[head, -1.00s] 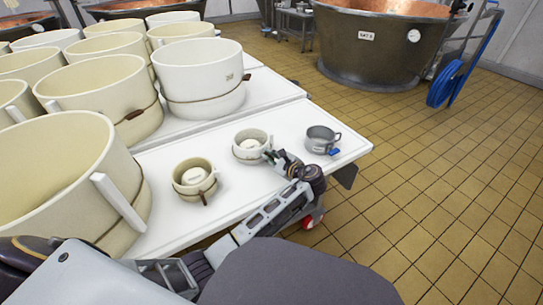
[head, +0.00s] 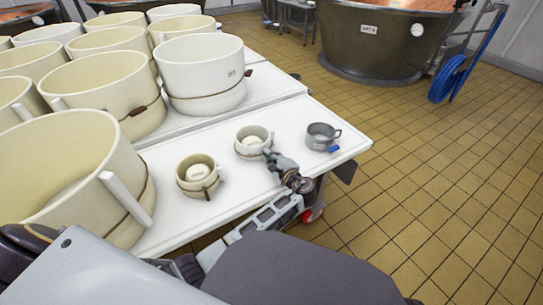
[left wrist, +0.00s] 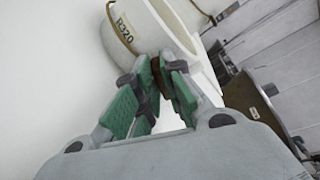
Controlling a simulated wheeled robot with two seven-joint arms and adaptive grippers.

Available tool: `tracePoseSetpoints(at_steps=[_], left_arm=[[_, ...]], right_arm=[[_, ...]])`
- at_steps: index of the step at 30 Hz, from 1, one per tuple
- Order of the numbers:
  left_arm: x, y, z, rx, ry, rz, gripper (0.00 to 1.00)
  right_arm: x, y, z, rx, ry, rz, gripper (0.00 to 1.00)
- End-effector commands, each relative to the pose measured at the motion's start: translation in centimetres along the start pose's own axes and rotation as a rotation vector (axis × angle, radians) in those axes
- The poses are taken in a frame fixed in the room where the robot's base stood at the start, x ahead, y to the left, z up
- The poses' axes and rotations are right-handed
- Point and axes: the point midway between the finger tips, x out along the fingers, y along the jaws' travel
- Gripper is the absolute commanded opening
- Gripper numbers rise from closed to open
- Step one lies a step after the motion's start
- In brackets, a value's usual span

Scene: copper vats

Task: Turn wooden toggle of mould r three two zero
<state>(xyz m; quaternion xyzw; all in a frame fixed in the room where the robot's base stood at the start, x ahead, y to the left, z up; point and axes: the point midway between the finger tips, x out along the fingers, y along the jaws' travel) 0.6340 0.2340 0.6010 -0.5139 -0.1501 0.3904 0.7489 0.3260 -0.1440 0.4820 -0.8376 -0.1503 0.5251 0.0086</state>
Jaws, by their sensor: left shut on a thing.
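The small cream mould (head: 251,139), marked R320 in the left wrist view (left wrist: 135,30), stands upright on the white table. A cord runs around its outside. My left gripper (head: 269,154) is at the mould's front right side. In the left wrist view, its green-padded fingers (left wrist: 163,68) are shut on the brown wooden toggle (left wrist: 182,94) beside the mould's wall. The fingers partly hide the toggle, and in the head view it is hidden by the gripper. My right gripper is not in view.
A similar small mould (head: 197,174) stands to the left, and a grey metal cup (head: 321,136) with a blue piece by it to the right. Large cream moulds (head: 104,79) crowd the left. The table edge is close in front. A copper vat (head: 370,45) stands beyond.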

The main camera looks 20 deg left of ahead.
Motion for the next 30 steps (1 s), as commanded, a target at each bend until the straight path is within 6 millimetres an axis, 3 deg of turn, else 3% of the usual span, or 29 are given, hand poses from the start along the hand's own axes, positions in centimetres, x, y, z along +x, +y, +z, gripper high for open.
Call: tracePoseSetpoints(at_steps=[19, 20, 24, 30], left_arm=[[0.03, 0.13, -0.01, -0.045, 0.0, -0.018, 0.0], [0.02, 0.13, -0.01, -0.045, 0.0, -0.018, 0.14], [0.02, 0.12, -0.01, -0.045, 0.0, -0.018, 0.32], [0.01, 0.11, -0.01, -0.045, 0.0, -0.018, 0.32]], right_arm=[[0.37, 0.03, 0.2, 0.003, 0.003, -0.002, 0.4], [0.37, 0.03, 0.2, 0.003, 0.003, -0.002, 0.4], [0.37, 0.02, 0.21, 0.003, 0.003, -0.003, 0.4], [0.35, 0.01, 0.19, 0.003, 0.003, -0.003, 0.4]])
